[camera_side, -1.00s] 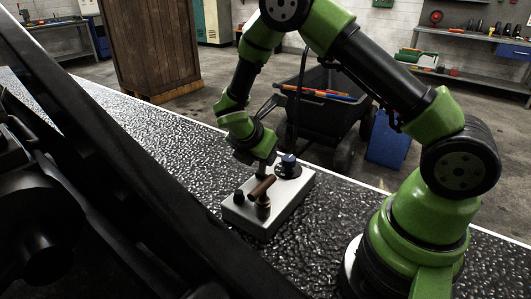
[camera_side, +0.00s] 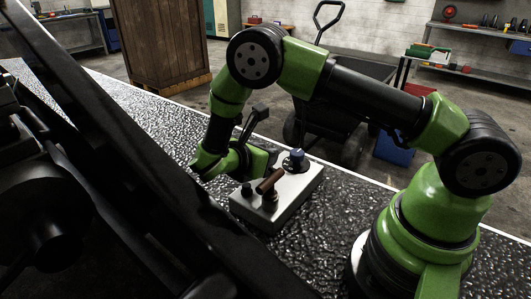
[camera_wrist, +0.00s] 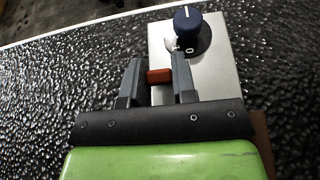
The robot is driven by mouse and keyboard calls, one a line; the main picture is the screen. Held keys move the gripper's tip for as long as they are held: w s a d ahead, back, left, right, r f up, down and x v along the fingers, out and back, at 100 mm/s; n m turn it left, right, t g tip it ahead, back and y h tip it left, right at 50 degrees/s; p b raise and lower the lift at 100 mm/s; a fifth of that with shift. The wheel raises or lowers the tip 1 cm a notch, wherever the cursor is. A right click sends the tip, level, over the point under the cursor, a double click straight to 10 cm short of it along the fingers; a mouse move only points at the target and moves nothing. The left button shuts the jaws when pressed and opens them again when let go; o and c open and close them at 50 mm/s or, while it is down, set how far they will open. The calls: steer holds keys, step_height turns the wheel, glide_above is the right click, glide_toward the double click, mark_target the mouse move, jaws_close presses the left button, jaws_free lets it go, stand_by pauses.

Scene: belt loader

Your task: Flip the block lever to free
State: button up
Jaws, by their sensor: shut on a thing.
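A pale grey control box (camera_side: 290,205) sits on the dark, rough plate.
A black machine frame (camera_side: 130,190) runs diagonally along the left. Behind the plate stand a dark cart (camera_side: 345,95), a wooden crate (camera_side: 160,40) and a blue bin (camera_side: 393,150). The plate left of the box is clear.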

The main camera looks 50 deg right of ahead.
stand_by(0.3)
steer(key=o, duration=0.9)
step_height(320, 180, up, 9)
steer(key=shift+r, duration=0.5)
